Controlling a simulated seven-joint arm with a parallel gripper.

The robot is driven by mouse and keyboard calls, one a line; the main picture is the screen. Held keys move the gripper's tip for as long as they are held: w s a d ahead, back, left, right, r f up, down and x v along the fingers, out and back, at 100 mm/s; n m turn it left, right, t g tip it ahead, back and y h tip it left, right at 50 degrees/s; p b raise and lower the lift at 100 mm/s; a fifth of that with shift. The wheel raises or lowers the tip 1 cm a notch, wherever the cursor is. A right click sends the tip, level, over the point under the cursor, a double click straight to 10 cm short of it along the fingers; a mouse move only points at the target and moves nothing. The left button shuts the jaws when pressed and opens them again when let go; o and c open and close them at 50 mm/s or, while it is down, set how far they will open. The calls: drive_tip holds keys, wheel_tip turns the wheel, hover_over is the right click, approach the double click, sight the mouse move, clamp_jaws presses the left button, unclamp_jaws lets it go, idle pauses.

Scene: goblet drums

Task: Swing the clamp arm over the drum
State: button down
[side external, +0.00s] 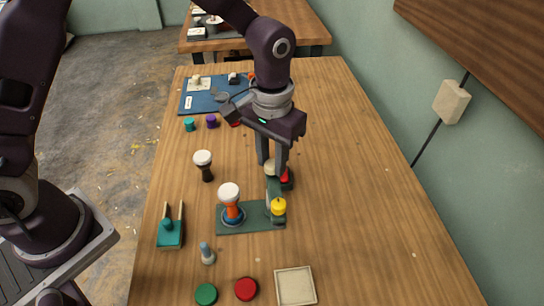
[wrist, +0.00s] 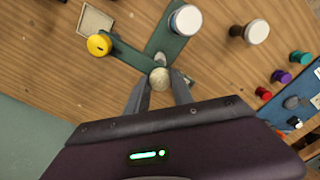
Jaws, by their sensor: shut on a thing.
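The drum (side external: 229,197), with a white head and an orange and blue body, stands upright on a green base plate (side external: 250,226). In the wrist view its white head (wrist: 186,20) is at top centre. The green clamp arm (side external: 272,187) runs from beside the yellow knob (side external: 278,206) at the plate's right end toward the back, beside the drum and not over it. My gripper (side external: 273,167) is shut on the cream knob (wrist: 160,77) at the arm's free end. The yellow knob (wrist: 98,45) is at upper left in the wrist view.
A red-and-dark piece (side external: 288,179) stands close behind my gripper, partly hidden. A white-topped dark drum (side external: 203,164) stands to the left. A teal forked piece (side external: 171,232), a blue-topped peg (side external: 206,254), red and green discs and a tray (side external: 296,286) lie nearer. The table's right side is clear.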

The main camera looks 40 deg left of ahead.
idle(0.6)
drive_tip(key=m, duration=1.3)
drive_tip(key=shift+m, duration=2.4)
drive_tip(key=c, duration=1.1)
unclamp_jaws()
